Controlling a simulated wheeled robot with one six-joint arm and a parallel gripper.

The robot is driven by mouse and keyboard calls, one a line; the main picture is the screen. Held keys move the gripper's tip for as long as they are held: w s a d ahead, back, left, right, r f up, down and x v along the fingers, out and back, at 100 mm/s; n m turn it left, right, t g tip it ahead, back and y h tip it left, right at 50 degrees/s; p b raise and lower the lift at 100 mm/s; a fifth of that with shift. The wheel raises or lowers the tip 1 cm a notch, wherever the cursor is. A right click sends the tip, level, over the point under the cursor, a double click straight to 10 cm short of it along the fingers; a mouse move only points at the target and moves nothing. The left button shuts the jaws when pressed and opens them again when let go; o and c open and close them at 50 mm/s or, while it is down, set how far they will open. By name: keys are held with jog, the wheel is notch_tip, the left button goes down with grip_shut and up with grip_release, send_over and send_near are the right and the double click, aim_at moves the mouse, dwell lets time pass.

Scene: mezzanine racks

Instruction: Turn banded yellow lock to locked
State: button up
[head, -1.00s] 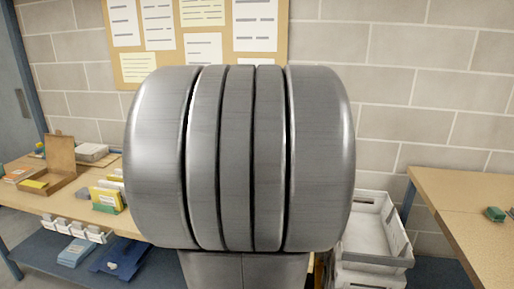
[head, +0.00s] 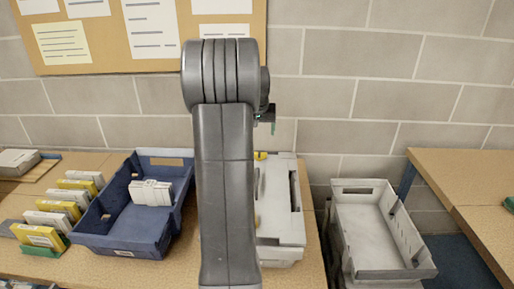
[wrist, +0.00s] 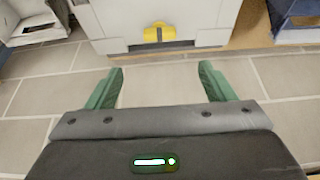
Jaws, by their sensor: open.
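A yellow lock (wrist: 159,32) sits at the edge of a pale grey case (wrist: 108,25) in the wrist view, with a dark upright mark at its middle. My gripper (wrist: 161,68) has its green fingers spread and empty, apart from the lock, which lies beyond and between the fingertips in the picture. In the head view the case (head: 283,225) lies on the bench, partly hidden by my arm. A yellow part (head: 260,156) shows at its far edge. Of my gripper, only a small dark and green part (head: 270,117) shows beside my arm. The lock's setting is unclear.
A blue bin (head: 120,237) with white cards stands left of the case, near yellow and white packs (head: 40,236). A pale grey bin (head: 375,235) stands right of the bench. A block wall (head: 385,105) with a notice board (head: 115,65) is behind.

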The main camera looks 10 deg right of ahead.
jog(key=p+x, duration=0.2)
jog(key=x, duration=1.1)
jog(key=shift+f, duration=0.15)
jog(key=shift+s, duration=0.1)
jog(key=shift+c, duration=0.3)
jog(key=c, duration=1.3)
jog(key=shift+c, duration=0.2)
